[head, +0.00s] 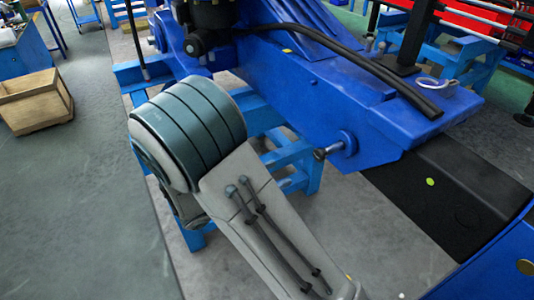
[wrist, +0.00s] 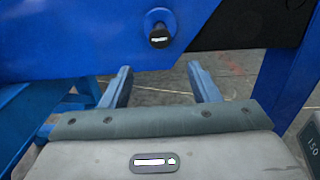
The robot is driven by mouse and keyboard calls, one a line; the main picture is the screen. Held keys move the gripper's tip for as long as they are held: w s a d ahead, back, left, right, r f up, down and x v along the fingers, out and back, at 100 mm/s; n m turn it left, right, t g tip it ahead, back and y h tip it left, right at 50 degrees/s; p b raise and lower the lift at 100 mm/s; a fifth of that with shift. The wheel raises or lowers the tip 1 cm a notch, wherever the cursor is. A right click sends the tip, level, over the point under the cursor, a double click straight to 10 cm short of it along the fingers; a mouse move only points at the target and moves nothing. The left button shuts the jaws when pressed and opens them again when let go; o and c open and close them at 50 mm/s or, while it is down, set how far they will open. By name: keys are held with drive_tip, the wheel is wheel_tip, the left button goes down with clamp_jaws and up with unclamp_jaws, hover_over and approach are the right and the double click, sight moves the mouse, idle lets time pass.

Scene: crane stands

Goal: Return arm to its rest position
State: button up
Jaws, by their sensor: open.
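My gripper (wrist: 159,70) shows in the wrist view with its two fingers apart and nothing between them. Its fingers point toward a blue crane part (wrist: 70,35). A round blue boss with a dark pin (wrist: 159,36) sits on the face of that part, just above and beyond the fingertips. Whether the fingers touch anything is hard to tell, but a gap shows below the part. In the head view, my grey arm reaches up from the bottom beside the blue crane part (head: 320,95). The pin (head: 330,151) sticks out of its near side. My fingers are hidden in this view.
A blue stand (head: 293,155) carries the crane part, close to my arm. Black hoses (head: 350,62) lie over its top, near a pale ring (head: 437,82). A wooden crate (head: 35,100) stands on the floor at left. Floor between crate and stand is clear.

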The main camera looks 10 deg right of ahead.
drive_tip(key=s+d+r+m+g+y, duration=0.1)
drive_tip(key=s+d+m+g+y, duration=0.7)
drive_tip(key=s+m, duration=0.25)
drive_tip(key=s+a+r+m+t+y, duration=0.3)
drive_tip(key=r+m+t+y, duration=0.1)
drive_tip(key=m+y, duration=0.5)
drive_tip(key=shift+s+a+r+m+t, duration=0.2)
drive_tip(key=shift+a+r+m+t, duration=0.15)
drive_tip(key=shift+r+m, duration=0.75)
drive_tip(key=shift+d+f, duration=0.1)
drive_tip(key=shift+f, duration=0.15)
